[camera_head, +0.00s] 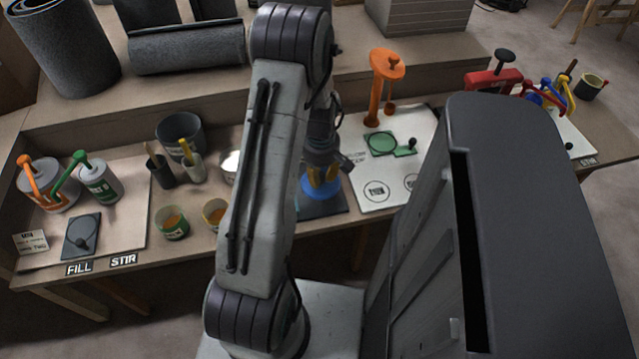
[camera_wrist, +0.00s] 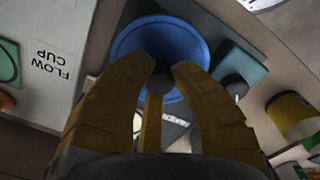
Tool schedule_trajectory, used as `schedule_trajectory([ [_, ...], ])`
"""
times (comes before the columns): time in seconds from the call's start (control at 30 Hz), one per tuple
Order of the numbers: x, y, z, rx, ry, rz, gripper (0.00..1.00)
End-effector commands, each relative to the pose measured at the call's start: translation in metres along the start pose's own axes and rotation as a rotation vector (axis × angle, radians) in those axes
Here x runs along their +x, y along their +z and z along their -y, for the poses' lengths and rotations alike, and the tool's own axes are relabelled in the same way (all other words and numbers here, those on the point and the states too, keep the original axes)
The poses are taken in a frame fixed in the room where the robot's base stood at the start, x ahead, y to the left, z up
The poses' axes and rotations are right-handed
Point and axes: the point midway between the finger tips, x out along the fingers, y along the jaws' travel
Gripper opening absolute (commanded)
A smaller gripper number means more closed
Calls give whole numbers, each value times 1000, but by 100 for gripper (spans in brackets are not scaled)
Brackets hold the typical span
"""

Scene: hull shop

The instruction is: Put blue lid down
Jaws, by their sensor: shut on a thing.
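The blue lid (camera_head: 317,191) is a round disc with a dark knob at its centre. My gripper (camera_head: 323,172) is above it, its yellow fingers shut on the knob. In the wrist view the blue lid (camera_wrist: 128,45) fills the space beyond my gripper (camera_wrist: 160,77). A dark square mat (camera_head: 326,210) lies under the lid, and part of it shows in the wrist view (camera_wrist: 206,22). I cannot tell whether the lid touches the mat. My arm hides the left part of this area in the head view.
Open tins (camera_head: 172,222) stand to the left. In the wrist view a teal piece with a dark knob (camera_wrist: 243,67) sits close beside the lid.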

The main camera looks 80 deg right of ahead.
Motion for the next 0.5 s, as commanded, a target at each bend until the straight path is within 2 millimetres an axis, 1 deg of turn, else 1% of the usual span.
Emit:
schedule_trajectory([
  [0.1,3,-5,-2,0,0,0,6],
  [0.27,8,-5,-2,1,-1,0,6],
  [0.5,34,-5,-1,0,-3,1,6],
])
